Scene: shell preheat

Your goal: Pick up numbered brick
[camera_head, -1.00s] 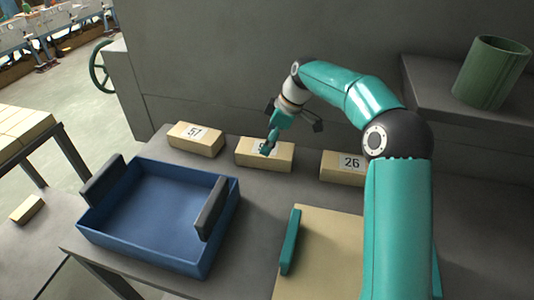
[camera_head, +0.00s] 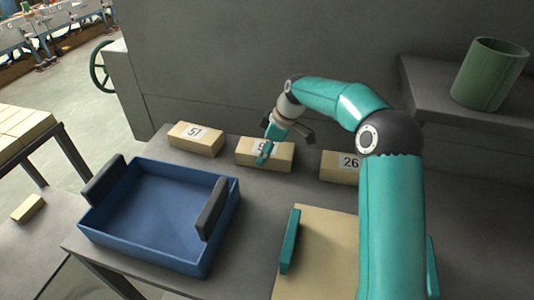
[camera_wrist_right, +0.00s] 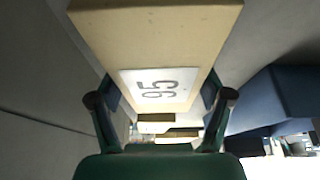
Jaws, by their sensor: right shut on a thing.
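Three tan numbered bricks lie in a row on the grey table at the foot of the wall. The left brick (camera_head: 196,140) reads 51 and the right brick (camera_head: 340,172) reads 26. The middle brick (camera_head: 250,158) is partly covered by my right gripper (camera_head: 264,152). In the right wrist view that brick (camera_wrist_right: 150,45) reads 95, with a gripper finger on either side of it. My right gripper (camera_wrist_right: 160,108) is shut on it. The brick still appears to rest on the table. My left gripper is not in view.
A blue tray (camera_head: 150,240) with dark side grips stands empty at the left front. A tan board (camera_head: 325,245) with a teal handle lies at the front right. A green cylinder (camera_head: 490,75) stands on a shelf at the right. A brick stack (camera_head: 20,130) is far left.

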